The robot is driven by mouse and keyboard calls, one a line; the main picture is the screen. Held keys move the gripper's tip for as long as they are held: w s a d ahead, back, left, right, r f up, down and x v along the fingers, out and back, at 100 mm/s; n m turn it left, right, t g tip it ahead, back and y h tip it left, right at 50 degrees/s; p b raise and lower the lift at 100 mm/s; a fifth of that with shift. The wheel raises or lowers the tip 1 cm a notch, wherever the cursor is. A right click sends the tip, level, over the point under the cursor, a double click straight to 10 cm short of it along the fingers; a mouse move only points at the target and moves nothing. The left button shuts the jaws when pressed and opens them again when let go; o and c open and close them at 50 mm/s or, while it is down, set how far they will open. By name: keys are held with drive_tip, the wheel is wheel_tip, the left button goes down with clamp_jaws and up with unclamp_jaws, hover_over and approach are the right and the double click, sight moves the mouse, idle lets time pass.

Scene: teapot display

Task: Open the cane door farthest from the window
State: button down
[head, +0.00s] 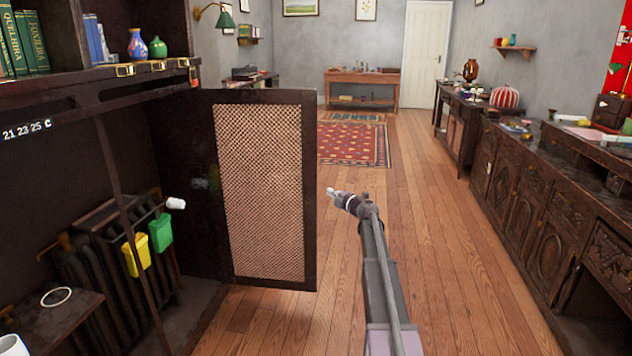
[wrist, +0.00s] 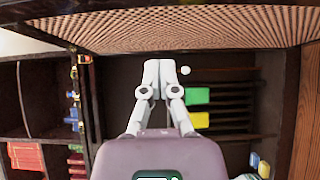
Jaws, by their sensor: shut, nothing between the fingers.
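A dark-framed cane door (head: 262,190) stands swung out from the dark cabinet (head: 75,98) at the left in the head view, and the inside shows. It spans the top of the wrist view (wrist: 200,28). My gripper (head: 332,193) is just right of the door's free edge in the head view. In the wrist view my gripper (wrist: 160,66) is shut and empty, its tips pointing toward the door's panel. I cannot tell whether they touch it. No window is in view, so I cannot tell how far this door is from it.
Inside the cabinet are a radiator (head: 95,255), a green container (head: 160,232), a yellow container (head: 136,257) and a small white object (head: 175,203). A carved sideboard (head: 540,215) lines the right. Wooden floor (head: 450,220) lies clear between, with a red rug (head: 353,143) beyond.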

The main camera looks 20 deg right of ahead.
idle(0.3)
approach(311, 177)
drive_tip(key=w+a, duration=0.3)
drive_tip(key=shift+w+d+r, duration=0.1)
drive_tip(key=shift+w+d, duration=0.1)
drive_tip(key=shift+w, duration=0.85)
drive_tip(key=shift+w+d, duration=0.5)
drive_tip(key=shift+w, duration=0.25)
drive_tip(key=w+d, duration=0.4)
drive_tip(key=w, duration=0.4)
drive_tip(key=shift+d, duration=0.4)
